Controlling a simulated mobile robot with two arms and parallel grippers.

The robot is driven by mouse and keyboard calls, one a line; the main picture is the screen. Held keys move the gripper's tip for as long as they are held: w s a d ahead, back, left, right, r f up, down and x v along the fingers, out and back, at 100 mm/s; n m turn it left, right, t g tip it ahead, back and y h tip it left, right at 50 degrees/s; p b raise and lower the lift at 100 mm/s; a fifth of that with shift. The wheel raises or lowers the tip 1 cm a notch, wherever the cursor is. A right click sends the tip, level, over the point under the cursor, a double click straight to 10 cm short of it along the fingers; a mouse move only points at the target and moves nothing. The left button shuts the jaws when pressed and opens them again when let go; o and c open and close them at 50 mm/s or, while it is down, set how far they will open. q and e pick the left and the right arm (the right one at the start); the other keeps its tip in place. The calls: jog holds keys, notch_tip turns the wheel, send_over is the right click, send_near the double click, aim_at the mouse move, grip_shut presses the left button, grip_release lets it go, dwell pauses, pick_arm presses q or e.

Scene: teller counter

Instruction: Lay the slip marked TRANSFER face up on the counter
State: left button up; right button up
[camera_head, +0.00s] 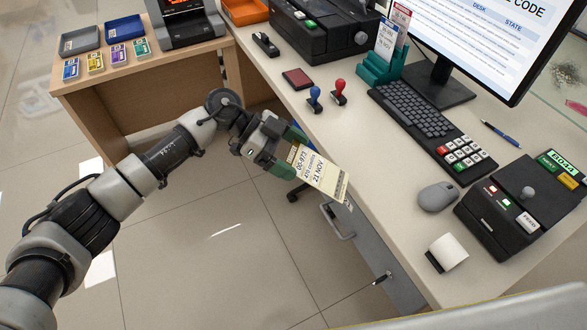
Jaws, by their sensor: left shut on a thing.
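My left gripper (292,152) is shut on a pale yellow slip (322,176). The slip is held by one end, with its printed side showing to the camera; I read "00-973", "470 credits" and "21 NOV". The word TRANSFER cannot be read on it. The slip's free end reaches over the front edge of the counter (375,195); I cannot tell whether it touches the top. Two other slips, one blue and white (387,38) and one red and white (401,18), stand in a green rack (378,70). My right gripper is not in view.
On the counter are a red stamp (339,92), a blue stamp (315,99), an ink pad (298,79), a keyboard (424,108), a mouse (437,197) and a black card device (505,215). The counter strip between the stamps and the mouse is clear.

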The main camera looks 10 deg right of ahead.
pick_arm(q)
jog(key=f+n+t+h+b, duration=0.1)
jog(key=w+d+f+n+t+h+b, duration=0.1)
jog(key=n+t+h, duration=0.1)
jog(key=f+n+t+h+b, duration=0.1)
jog(key=f+n+t, duration=0.1)
jog(key=shift+w+d+b, duration=0.2)
jog(key=shift+w+b, duration=0.15)
pick_arm(e)
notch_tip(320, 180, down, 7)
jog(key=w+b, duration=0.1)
jog(key=b, duration=0.2)
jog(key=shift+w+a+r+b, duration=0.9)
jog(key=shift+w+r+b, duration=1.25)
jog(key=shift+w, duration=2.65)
pick_arm(q)
jog(key=w+d+f+n+t+h+b, duration=0.2)
jog(key=w+d+f+t, duration=0.3)
jog(key=f, duration=0.3)
jog(key=shift+w+d+n+t+b, duration=0.3)
jog(key=shift+d+n+t+b, duration=0.25)
jog(key=shift+n+b, duration=0.3)
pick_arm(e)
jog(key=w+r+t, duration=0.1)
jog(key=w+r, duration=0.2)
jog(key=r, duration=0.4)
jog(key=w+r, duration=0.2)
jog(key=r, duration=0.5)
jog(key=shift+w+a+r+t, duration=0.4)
